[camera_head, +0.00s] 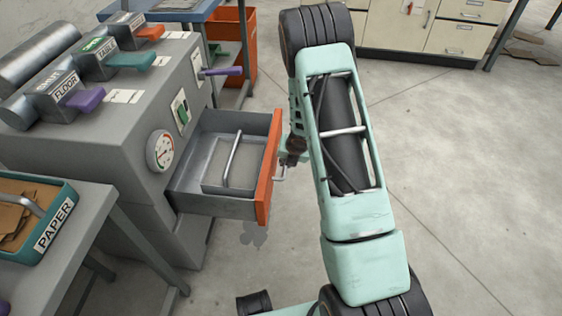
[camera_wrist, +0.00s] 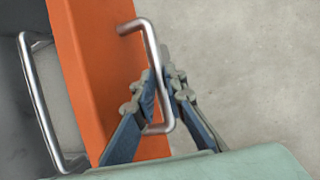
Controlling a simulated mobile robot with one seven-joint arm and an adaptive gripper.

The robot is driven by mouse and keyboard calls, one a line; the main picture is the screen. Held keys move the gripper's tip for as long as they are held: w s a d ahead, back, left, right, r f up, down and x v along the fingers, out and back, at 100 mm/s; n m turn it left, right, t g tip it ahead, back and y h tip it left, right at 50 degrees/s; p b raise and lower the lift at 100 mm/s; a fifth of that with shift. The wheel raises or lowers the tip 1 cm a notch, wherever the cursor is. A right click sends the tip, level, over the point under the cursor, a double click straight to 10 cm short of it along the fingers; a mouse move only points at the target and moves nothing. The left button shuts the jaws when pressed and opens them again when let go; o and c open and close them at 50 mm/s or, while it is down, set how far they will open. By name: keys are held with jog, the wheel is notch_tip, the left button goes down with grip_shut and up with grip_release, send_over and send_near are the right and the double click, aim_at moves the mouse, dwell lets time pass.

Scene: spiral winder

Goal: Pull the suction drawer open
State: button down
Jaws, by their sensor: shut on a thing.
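The suction drawer (camera_head: 205,207) is grey with an orange front (camera_head: 268,170). It stands pulled out from the grey machine, and a metal frame with a bar lies inside. In the wrist view its orange front (camera_wrist: 95,60) carries a silver bar handle (camera_wrist: 152,45). My gripper (camera_wrist: 163,85) is shut on the handle, one finger on the drawer side of the bar and the other outside it. In the head view my arm hides most of the gripper; part of the handle (camera_head: 280,174) shows beside the orange front.
The grey machine (camera_head: 130,150) has a gauge and purple, teal and orange levers. A teal tray (camera_head: 62,218) labelled PAPER stands on a table at left. An orange bin (camera_head: 240,50) and cabinets (camera_head: 420,25) are behind.

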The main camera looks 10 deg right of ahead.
jog(key=shift+s+d, duration=0.15)
jog(key=shift+d, duration=0.25)
jog(key=c, duration=2)
grip_release()
jog(key=shift+o, duration=0.2)
jog(key=shift+a+r, duration=0.1)
jog(key=v, duration=1.1)
jog(key=shift+r, duration=0.3)
jog(key=shift+s, duration=0.2)
jog(key=shift+r, duration=0.1)
